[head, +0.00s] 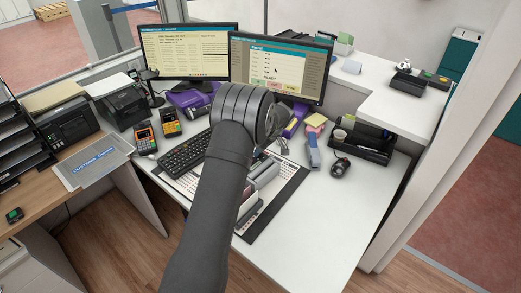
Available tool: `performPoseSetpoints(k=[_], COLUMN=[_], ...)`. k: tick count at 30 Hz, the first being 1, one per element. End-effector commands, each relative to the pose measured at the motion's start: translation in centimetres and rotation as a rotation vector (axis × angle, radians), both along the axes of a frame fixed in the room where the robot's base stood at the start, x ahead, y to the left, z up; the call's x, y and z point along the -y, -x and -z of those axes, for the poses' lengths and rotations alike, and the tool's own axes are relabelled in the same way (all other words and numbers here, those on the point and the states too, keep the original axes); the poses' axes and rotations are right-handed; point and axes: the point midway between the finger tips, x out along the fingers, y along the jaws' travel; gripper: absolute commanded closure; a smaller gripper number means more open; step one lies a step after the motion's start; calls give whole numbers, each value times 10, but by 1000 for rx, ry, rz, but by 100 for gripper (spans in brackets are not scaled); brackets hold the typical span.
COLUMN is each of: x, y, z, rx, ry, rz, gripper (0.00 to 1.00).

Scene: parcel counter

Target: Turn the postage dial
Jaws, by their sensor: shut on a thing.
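My dark grey arm reaches up from the bottom across the middle of the desk, and its rounded wrist hangs in front of the right monitor. My gripper (270,147) is mostly hidden behind the wrist and forearm; only a little of it seems to show just below and right of the wrist. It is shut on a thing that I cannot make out. I cannot pick out the postage dial; the arm covers that part of the desk. Grey, red-trimmed devices (265,172) stand just right of the forearm on a dark-edged mat (285,196).
Two monitors (188,47) (280,69) stand at the back. A keyboard (186,154) and card terminals (145,137) lie left of the arm. A blue-grey stapler-like tool (313,151), a mouse (340,166) and a black organiser (362,145) are on the right. The front right desk is clear.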

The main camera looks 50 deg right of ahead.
Motion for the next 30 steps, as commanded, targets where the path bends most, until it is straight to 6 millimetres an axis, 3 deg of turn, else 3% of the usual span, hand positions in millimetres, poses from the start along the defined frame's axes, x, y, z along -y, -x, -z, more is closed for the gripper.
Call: performPoseSetpoints(k=[9, 25, 26, 28, 30], x=[1, 1, 1, 1, 1], y=[0, 0, 0, 0, 0], z=[0, 0, 0, 0, 0], rx=[0, -1, -1, -1, -1], ry=[-2, -2, -2, -2, -1], rz=[-116, -137, -137, -137, -137], gripper=[97, 97, 70, 56, 52])
